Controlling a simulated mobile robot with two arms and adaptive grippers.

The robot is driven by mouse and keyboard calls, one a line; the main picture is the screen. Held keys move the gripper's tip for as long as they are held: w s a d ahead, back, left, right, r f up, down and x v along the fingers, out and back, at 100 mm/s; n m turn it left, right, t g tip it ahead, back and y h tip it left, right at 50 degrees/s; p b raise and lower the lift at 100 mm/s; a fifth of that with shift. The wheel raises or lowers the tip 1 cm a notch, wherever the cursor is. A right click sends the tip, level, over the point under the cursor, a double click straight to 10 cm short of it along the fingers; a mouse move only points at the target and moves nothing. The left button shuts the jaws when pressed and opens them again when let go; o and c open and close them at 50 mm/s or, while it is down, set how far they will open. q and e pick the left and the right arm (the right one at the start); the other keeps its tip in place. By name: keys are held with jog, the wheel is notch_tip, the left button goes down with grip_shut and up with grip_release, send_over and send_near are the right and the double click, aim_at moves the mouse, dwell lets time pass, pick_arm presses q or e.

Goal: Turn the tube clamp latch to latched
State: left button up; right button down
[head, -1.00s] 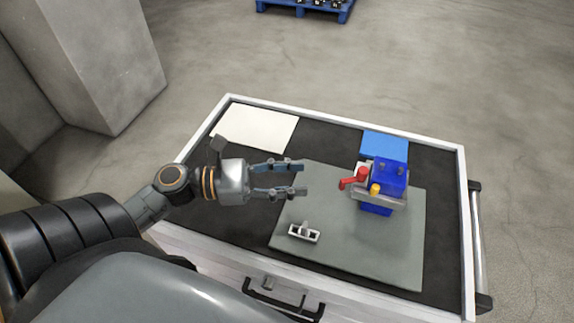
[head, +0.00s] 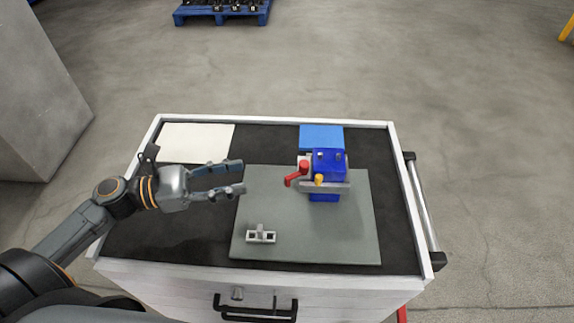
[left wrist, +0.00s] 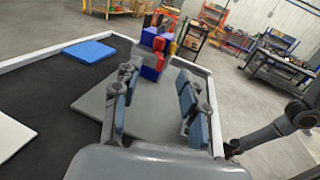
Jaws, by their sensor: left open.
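A blue block-like device (head: 329,163) with a grey clamp body stands on the grey mat (head: 280,215), right of its middle. A red lever (head: 297,174) sticks out from its left side, and a small yellow knob (head: 319,179) sits at its front. I cannot tell which part is the latch. My left gripper (head: 241,176) is open and empty, left of the red lever and apart from it, near the mat's left edge. My right gripper is not in view.
A small grey bracket (head: 261,236) lies at the mat's front left. A white sheet (head: 195,142) and a blue pad (head: 321,135) lie along the back of the white-rimmed cart top (head: 265,117). A blue pallet (head: 222,14) stands on the floor behind.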

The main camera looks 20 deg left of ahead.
aim_at(297, 174)
pick_arm(q)
jog(key=p+x, duration=0.2)
jog(key=x, duration=1)
jog(key=shift+d, duration=0.1)
